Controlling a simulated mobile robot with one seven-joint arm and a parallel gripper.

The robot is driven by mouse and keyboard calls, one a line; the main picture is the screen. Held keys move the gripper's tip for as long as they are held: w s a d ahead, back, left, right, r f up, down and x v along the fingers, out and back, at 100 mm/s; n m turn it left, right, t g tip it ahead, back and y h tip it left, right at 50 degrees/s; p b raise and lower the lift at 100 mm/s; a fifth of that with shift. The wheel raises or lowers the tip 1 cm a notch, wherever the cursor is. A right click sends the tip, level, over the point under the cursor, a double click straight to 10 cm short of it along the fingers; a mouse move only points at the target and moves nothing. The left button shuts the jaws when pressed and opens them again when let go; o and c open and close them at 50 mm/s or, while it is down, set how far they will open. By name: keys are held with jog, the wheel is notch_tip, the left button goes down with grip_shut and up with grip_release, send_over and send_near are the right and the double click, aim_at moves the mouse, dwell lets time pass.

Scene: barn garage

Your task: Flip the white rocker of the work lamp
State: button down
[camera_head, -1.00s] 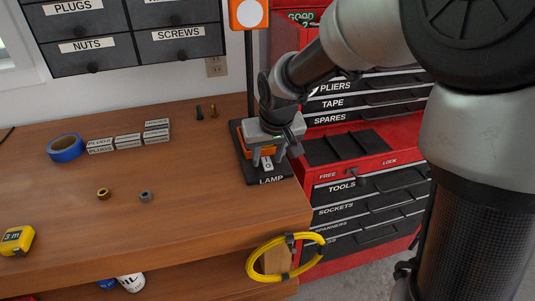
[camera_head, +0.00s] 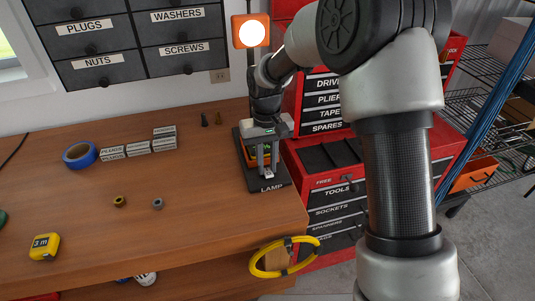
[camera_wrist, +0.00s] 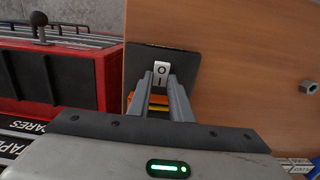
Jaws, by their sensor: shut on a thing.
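The work lamp has a black base (camera_head: 284,184) marked LAMP at the right end of the bench and an orange head (camera_head: 237,33) on a post. Its round face glows bright white. The white rocker (camera_wrist: 161,68), marked O and I, shows in the wrist view on the dark base plate. My gripper (camera_head: 268,171) points down over the base in the head view. In the wrist view my gripper (camera_wrist: 162,82) has its fingertips close together at the rocker, one on each side, shut on it. The fingers hide part of the rocker and the orange part below.
A red tool chest (camera_head: 305,162) stands close on the right of the lamp. A yellow cable coil (camera_head: 256,264) hangs at the bench's front edge. Blue tape (camera_head: 70,160), labelled boxes (camera_head: 138,147), nuts (camera_head: 119,202) and a tape measure (camera_head: 44,247) lie left.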

aim_at(267, 168)
dwell(0.3)
jog(key=c, duration=1.6)
grip_release()
jog(key=r, duration=1.1)
jog(key=r+p, duration=0.1)
jog(key=r, duration=0.5)
jog(key=shift+w+a+r, duration=0.1)
jog(key=shift+w+r, duration=0.1)
jog(key=shift+w, duration=0.2)
jog(key=s+d+r+m+t+p, duration=0.1)
jog(key=s+d+r+t+p, duration=0.2)
jog(key=s+d+r, duration=0.7)
jog(key=s+d+t, duration=0.1)
jog(key=s, duration=0.4)
jog(key=s+d+m+t+p, duration=0.1)
jog(key=s+d, duration=0.1)
jog(key=s, duration=0.3)
jog(key=s+d+m+t+p, duration=0.1)
jog(key=s+d, duration=0.1)
jog(key=s, duration=0.3)
jog(key=shift+r, duration=0.2)
